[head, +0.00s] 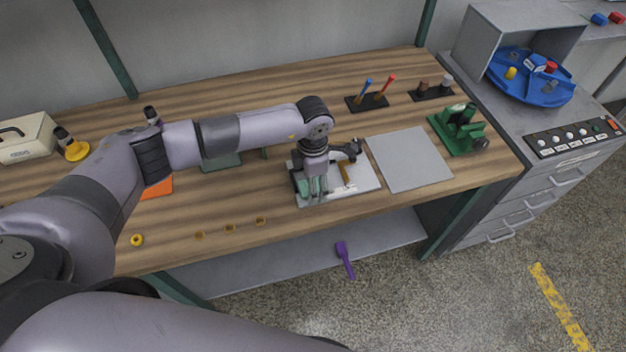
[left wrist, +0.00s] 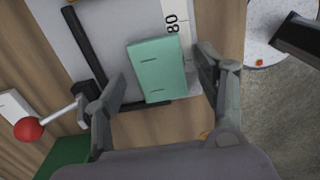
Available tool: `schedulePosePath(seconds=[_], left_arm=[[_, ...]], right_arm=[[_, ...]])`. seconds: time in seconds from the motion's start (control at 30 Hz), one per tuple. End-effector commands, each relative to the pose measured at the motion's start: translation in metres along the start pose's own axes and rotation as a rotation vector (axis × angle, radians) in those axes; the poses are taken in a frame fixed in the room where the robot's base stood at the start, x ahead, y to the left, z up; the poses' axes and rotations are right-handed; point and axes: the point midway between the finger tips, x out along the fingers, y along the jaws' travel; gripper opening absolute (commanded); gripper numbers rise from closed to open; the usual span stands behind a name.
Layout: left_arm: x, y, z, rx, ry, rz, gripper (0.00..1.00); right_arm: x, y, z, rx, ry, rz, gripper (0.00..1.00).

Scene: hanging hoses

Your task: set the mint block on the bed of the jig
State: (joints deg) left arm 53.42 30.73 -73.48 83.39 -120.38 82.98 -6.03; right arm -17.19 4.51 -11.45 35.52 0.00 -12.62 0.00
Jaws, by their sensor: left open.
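The mint block (left wrist: 157,70) shows in the left wrist view as a pale green box with two short dark marks. It is over the light grey bed of the jig (left wrist: 108,22), beside the strip marked 80 and close to the black bars at the left and near edges. I cannot tell whether it rests fully on the bed. My left gripper (left wrist: 162,90) is open, with one finger on each side of the block and gaps visible. In the head view my left gripper (head: 318,192) points down over the jig (head: 362,184). My right gripper is not in view.
A red ball knob (left wrist: 29,129) on a lever sticks out beside the jig. A grey mat (head: 410,160) lies right of it, with a green fixture (head: 460,128) beyond. Yellow rings (head: 137,240) lie near the front edge. A pen holder (head: 367,103) stands behind.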

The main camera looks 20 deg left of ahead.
Motion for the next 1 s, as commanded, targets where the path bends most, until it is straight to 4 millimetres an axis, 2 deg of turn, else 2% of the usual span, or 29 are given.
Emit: schedulePosePath(seconds=[0.07,0.8,1.0], left_arm=[[-0.0002,-0.0001,0.0001,0.0,0.0,0.0,0.64],[-0.0007,-0.0001,0.0001,0.0,0.0,0.0,0.15],[-0.0001,0.0019,-0.0005,-0.001,0.0,0.0,0.14]], right_arm=[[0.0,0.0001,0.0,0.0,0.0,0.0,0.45],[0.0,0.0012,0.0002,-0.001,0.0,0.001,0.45],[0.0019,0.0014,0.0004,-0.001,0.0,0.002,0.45]])
